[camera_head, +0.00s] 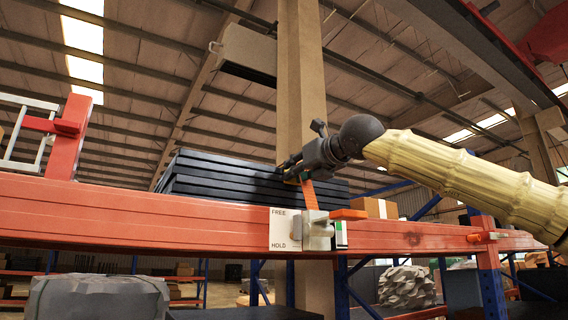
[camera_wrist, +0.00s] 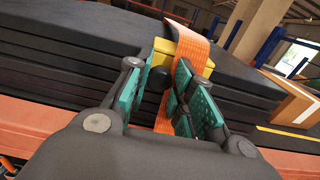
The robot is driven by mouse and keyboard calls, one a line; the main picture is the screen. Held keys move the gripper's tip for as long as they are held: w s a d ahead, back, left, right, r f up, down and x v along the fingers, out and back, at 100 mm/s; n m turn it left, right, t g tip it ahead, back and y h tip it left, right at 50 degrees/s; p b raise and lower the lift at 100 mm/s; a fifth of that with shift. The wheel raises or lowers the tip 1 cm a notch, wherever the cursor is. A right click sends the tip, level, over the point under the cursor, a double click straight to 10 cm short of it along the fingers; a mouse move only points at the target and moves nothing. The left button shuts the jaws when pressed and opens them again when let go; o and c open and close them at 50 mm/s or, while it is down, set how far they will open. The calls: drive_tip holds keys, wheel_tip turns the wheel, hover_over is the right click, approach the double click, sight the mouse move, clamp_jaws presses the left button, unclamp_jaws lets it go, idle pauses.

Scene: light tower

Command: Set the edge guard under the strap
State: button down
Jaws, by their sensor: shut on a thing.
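The yellow edge guard (camera_wrist: 200,65) sits at the top front edge of the dark stack in the wrist view. The orange strap (camera_wrist: 190,38) crosses over it and runs down its front; the strap also shows in the head view (camera_head: 310,196). A dark rounded piece (camera_wrist: 160,80) shows in front of the guard. My gripper (camera_wrist: 162,98) is at the stack's front edge, its green-padded fingers on either side of the strap and the dark piece. It is shut on what looks like the guard; the contact is partly hidden. My gripper also shows in the head view (camera_head: 296,172).
The dark stack (camera_head: 215,175) lies behind the red beam (camera_head: 130,212). A strap fitting with an orange lever (camera_head: 348,214) stands beside a FREE/HOLD plate (camera_head: 284,229), the lever near the FREE level. A cardboard box (camera_wrist: 290,102) is on the right. A post (camera_head: 298,90) rises behind.

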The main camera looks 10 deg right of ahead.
drive_tip(key=shift+d, duration=0.1)
drive_tip(key=c, duration=1.2)
unclamp_jaws()
drive_tip(key=shift+c, duration=0.2)
drive_tip(key=v, duration=1.2)
